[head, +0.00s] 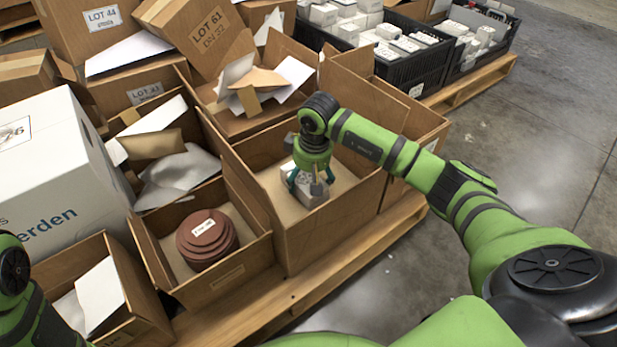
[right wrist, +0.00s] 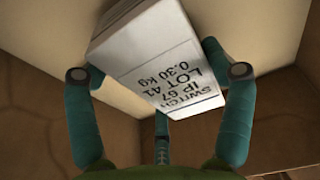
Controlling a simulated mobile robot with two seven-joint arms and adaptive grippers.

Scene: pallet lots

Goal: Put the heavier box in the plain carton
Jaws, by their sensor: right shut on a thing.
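My right gripper (head: 312,190) reaches down into a brown carton (head: 300,245) with no label on the sides I see. It is shut on a small white box (head: 311,197), inside the carton's walls. In the right wrist view the fingers (right wrist: 160,100) hold this white box (right wrist: 155,60), tilted, with print reading "SWITCH" and "0.30 kg". I cannot tell whether it touches the carton floor. No second box to compare its weight with is clearly identifiable. Part of my left arm shows at the lower left, but its gripper is not in view.
An open carton with brown discs (head: 207,240) stands left of the brown carton. A large white box (head: 60,175) is farther left. Black crates (head: 405,70) of small white boxes stand at the back. Cartons with paper (head: 262,80) crowd behind. Bare floor (head: 540,150) lies right.

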